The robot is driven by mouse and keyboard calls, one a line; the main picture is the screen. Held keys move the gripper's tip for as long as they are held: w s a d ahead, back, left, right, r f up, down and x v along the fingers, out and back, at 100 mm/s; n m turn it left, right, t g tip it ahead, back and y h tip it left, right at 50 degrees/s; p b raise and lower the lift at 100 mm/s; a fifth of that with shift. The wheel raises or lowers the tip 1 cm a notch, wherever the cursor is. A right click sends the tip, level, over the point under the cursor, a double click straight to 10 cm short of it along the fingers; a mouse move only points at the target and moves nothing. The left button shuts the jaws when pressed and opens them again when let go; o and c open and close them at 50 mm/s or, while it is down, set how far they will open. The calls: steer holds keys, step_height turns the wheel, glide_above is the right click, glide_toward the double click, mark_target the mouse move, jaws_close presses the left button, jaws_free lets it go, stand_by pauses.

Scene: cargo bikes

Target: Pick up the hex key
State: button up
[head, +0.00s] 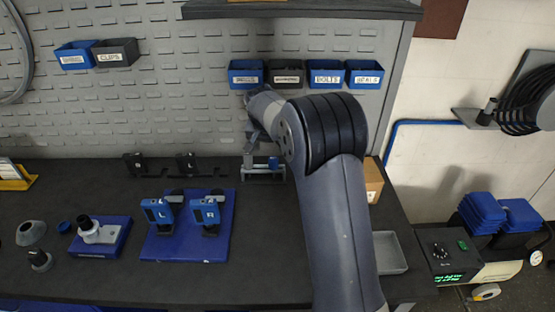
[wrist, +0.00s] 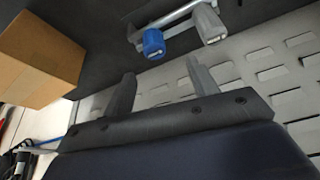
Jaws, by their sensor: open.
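My gripper (wrist: 160,86) is open and empty in the wrist view, its two fingers apart in front of the pegboard. A small metal holder (head: 263,172) stands on the bench at the pegboard's foot in the head view, just below my gripper (head: 254,138). A blue-ended piece (wrist: 154,42) and a grey-ended piece (wrist: 209,25) sit at this holder in the wrist view, just beyond the fingertips and not between them. The blue end also shows in the head view (head: 273,162). I cannot tell whether either is the hex key; no plain hex key shape is visible.
A cardboard box (wrist: 42,58) stands beside the holder, partly behind my arm in the head view. Blue and black bins (head: 327,75) hang above. A blue board (head: 190,240) with L and R blocks lies left. A grey tray (head: 388,253) lies right.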

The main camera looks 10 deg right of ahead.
mark_target(273, 159)
steer(key=x, duration=0.3)
steer(key=shift+f, duration=0.15)
steer(key=x, duration=0.1)
steer(key=p+x, duration=0.2)
steer(key=x, duration=0.1)
steer(key=shift+s+d, duration=0.25)
steer(key=shift+s, duration=0.1)
steer(key=shift+w+d+f, duration=0.1)
steer(key=shift+w+f, duration=0.15)
steer(key=shift+f, duration=0.4)
steer(key=shift+c, duration=0.3)
steer(key=c, duration=1)
